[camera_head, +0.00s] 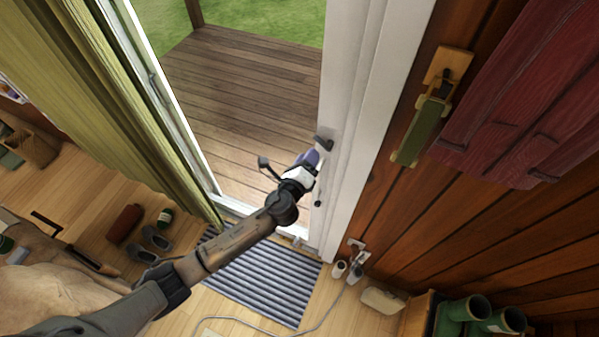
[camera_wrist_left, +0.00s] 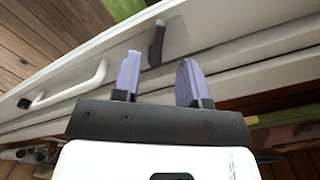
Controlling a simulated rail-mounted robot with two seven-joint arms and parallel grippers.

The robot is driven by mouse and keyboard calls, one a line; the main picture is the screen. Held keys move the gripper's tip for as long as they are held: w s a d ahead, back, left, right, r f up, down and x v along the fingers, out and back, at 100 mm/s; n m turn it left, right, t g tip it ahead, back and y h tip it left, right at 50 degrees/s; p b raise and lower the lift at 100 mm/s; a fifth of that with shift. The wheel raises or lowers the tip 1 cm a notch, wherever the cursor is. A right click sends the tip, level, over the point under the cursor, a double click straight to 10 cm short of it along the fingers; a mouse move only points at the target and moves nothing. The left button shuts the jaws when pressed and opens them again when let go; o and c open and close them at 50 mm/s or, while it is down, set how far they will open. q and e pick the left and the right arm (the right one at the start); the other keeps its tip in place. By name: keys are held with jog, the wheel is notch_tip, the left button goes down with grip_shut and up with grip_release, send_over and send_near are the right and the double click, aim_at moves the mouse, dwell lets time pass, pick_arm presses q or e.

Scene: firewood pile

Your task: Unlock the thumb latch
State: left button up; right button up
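The thumb latch (camera_head: 323,144) is a small dark lever on the white door frame (camera_head: 352,110). In the left wrist view the latch (camera_wrist_left: 156,44) stands out from the white frame, a little beyond the fingertips and in line with the gap between them. My left gripper (camera_head: 311,157), with purple fingers, is at the frame just below the latch in the head view. In the left wrist view the gripper (camera_wrist_left: 158,65) is open and empty, and I cannot tell whether a finger touches the latch. My right gripper is not in view.
A white pull handle (camera_wrist_left: 72,86) and a black knob (camera_wrist_left: 25,103) sit on the white frame. A striped mat (camera_head: 265,278) lies below my arm. Green boots (camera_head: 462,312) stand at lower right.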

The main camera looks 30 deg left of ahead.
pick_arm(q)
jog(key=shift+s+d, duration=0.15)
jog(key=shift+s, duration=2.8)
jog(key=s+a+f+n+g, duration=0.1)
jog(key=s+f+n+g, duration=0.3)
jog(key=s+n, duration=0.55)
jog(key=s+f+n+g+h, duration=0.15)
jog(key=s+n+g, duration=0.4)
jog(key=s, duration=0.65)
jog(key=s+a+f+n+g, duration=0.1)
jog(key=s+f+n+g, duration=0.3)
jog(key=s+n, duration=0.55)
notch_tip(320, 180, up, 14)
jog(key=s+m+p, duration=0.2)
jog(key=p, duration=1.2)
jog(key=shift+r+g, duration=0.15)
jog(key=shift+g, duration=0.3)
